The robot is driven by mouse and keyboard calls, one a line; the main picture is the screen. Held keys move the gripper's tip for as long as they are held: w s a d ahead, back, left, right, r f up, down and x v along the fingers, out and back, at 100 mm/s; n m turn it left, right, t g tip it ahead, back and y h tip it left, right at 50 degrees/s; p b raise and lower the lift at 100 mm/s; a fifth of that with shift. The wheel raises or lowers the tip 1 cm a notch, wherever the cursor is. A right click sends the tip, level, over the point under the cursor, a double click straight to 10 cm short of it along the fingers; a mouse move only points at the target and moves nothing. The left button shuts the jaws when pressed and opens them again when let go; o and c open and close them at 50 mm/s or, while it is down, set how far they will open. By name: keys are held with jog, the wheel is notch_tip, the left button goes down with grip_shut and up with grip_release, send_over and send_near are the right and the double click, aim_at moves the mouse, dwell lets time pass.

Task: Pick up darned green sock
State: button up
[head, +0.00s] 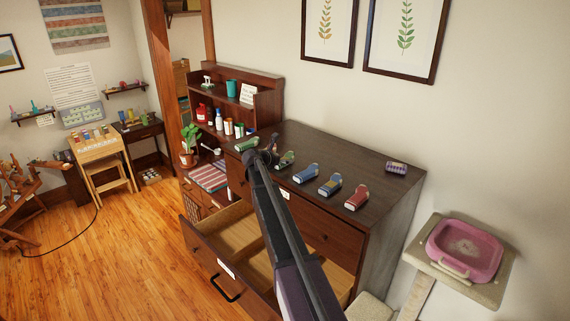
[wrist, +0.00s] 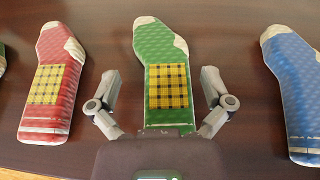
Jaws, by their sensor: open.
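The darned green sock (wrist: 160,50) lies flat on the dark dresser top, with a yellow plaid patch on its leg and a cream heel and toe. In the wrist view my gripper (wrist: 160,103) is open, one finger on each side of the sock's leg, with a gap on both sides. The sock's lower end meets the edge of my gripper's body in the picture. I cannot tell the height of the fingers above the dresser. In the head view the sock (head: 287,158) shows partly beside my gripper (head: 270,152).
In the wrist view a red patched sock (wrist: 54,85) lies left and a plain blue sock (wrist: 293,75) right. The dresser (head: 375,183) also bears a plain green sock (head: 247,143), a patched blue sock (head: 330,185) and a red sock (head: 357,198). A drawer (head: 215,270) stands open below.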

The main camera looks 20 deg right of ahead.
jog(key=shift+w+d+f, duration=0.1)
jog(key=shift+d, duration=0.15)
dwell(0.3)
jog(key=c, duration=0.8)
